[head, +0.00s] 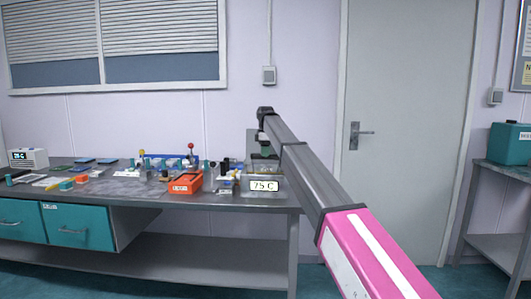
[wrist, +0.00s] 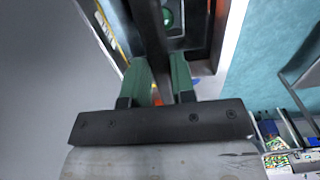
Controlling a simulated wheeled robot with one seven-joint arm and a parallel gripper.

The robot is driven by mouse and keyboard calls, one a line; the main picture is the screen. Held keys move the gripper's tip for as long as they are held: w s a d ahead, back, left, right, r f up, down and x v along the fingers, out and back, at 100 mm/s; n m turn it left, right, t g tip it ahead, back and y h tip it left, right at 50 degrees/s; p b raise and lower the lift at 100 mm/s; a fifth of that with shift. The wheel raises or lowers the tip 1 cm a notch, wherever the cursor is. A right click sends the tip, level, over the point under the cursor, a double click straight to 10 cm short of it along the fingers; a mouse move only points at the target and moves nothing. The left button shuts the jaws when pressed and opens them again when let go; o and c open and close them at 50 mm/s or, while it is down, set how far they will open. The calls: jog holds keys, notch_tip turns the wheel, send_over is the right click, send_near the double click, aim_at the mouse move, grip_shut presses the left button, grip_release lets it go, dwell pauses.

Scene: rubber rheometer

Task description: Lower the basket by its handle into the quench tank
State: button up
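In the wrist view my gripper (wrist: 158,78) has its two green fingers close on either side of a dark upright bar (wrist: 151,30), which looks like the basket's handle. Beyond the bar is a dark rectangular opening with a round green piece (wrist: 167,17) in it; basket and tank walls are hard to tell apart there. In the head view my arm reaches over a clear-looking box with a "75 C" display (head: 264,185), at the bench's right end; it looks like the tank. My gripper, small there, is partly hidden by my arm, and the basket is not clear.
A white box with a display (head: 28,158) is at the far left. A teal case (head: 509,144) sits on the right-hand table.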

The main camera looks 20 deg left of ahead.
jog(key=o, duration=0.4)
notch_tip(320, 180, up, 11)
jog(key=shift+f, duration=0.1)
dwell(0.4)
